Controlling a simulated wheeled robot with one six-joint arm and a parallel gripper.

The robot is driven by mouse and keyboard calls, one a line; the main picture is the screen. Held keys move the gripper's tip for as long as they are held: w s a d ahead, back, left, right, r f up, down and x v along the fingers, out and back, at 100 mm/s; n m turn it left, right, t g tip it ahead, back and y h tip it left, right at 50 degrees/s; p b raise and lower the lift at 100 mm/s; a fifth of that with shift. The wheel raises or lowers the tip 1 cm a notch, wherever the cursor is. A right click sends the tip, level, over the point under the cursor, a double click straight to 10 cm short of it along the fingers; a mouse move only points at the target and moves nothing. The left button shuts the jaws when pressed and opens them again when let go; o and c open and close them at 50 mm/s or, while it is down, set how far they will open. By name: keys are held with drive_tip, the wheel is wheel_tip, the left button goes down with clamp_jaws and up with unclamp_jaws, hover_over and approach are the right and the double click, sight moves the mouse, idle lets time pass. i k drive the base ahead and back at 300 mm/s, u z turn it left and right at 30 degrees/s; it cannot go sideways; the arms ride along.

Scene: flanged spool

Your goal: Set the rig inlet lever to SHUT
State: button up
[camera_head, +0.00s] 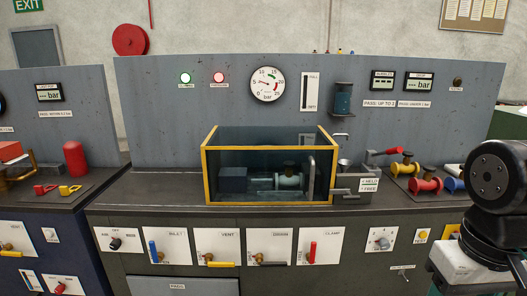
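The inlet lever (153,252) is a blue handle on a brass valve, on a white plate (170,240) labelled INLET on the front of the middle bench. The handle stands about upright, to the left of the valve body. Any OPEN or SHUT marks on the plate are too small to read. My gripper is not in view. Black links of my arm show at the right edge, far to the right of the inlet lever.
To the lever's left is a black air knob (115,243). To its right are a yellow vent lever (222,264), a dark drain lever (272,264) and a red clamp lever (313,252). A yellow-framed tank (207,175) stands on the bench above. Nothing visibly blocks the lever's front.

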sight(157, 258)
drive_tip(key=k, duration=0.6)
drive_tip(key=u, duration=0.85)
drive_tip(key=i, duration=1.75)
drive_tip(key=z, duration=0.7)
